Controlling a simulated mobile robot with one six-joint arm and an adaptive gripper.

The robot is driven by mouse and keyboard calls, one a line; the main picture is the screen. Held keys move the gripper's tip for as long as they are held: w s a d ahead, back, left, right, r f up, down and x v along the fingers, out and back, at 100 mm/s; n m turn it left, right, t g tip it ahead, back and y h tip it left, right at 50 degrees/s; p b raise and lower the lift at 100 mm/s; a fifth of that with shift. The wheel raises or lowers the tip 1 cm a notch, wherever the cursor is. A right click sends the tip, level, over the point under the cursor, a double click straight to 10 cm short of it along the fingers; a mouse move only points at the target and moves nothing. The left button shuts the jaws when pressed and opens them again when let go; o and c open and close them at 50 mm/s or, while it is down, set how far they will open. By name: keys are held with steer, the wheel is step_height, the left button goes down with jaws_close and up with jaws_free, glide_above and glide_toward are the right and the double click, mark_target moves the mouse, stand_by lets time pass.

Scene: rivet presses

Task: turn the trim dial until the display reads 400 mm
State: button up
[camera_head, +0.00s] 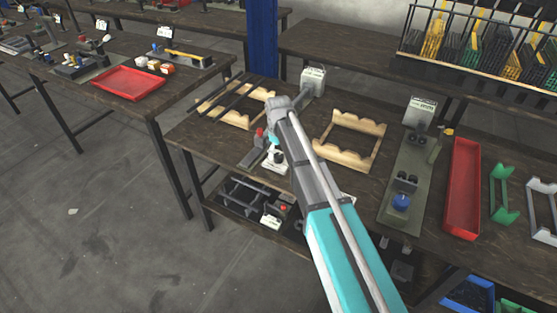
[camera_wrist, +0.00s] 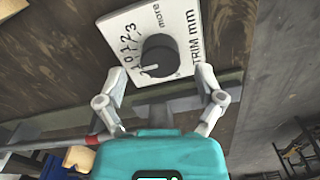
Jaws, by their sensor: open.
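The trim dial (camera_wrist: 159,55) is a round black knob on a white plate (camera_wrist: 182,22) marked "TRIM mm", "more" and a row of numerals. A light pointer mark on the knob points to the lower left of the wrist view. My gripper (camera_wrist: 158,73) is open, with one fingertip on either side of the knob's lower part. I cannot tell whether the fingers touch it. In the head view my arm covers much of this spot, and the dial is not clear there. A display sign (camera_head: 313,80) stands behind on the bench, its text too small to read.
Wooden cradles (camera_head: 350,153) stand either side of my arm, the left one carrying dark bars (camera_head: 222,92). A green-grey press base with a blue knob (camera_head: 400,202), another sign (camera_head: 420,112) and a red tray (camera_head: 462,190) are to the right. A shelf below holds dark parts.

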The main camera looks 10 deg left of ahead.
steer(key=shift+f+b, duration=0.75)
steer(key=shift+f, duration=0.25)
steer(key=c, duration=1.1)
steer(key=shift+c, duration=0.2)
